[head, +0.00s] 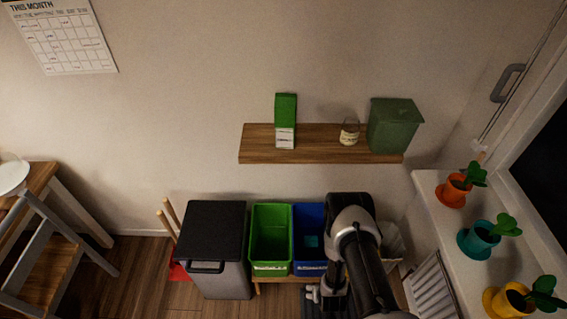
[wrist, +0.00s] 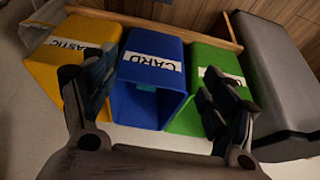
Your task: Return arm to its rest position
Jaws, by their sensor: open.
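My arm (head: 355,245) reaches down in front of the bins in the head view. My gripper (wrist: 157,82) is open and empty in the wrist view, its two fingers spread wide. The blue bin (wrist: 150,56) labelled CARD shows between the fingers. The left finger overlaps the yellow bin (wrist: 60,68), and the right finger overlaps the green bin (wrist: 203,60). In the head view the gripper is mostly hidden by the arm, low in the frame. A small teal item (head: 311,241) lies inside the blue bin.
A grey bin with a black lid (head: 217,225) stands left of the green bin. A wooden shelf (head: 325,156) above holds a green-and-white carton (head: 286,120), a jar (head: 349,132) and a green container (head: 392,127). Potted plants stand on the right sill (head: 440,222). A chair (head: 45,260) is at left.

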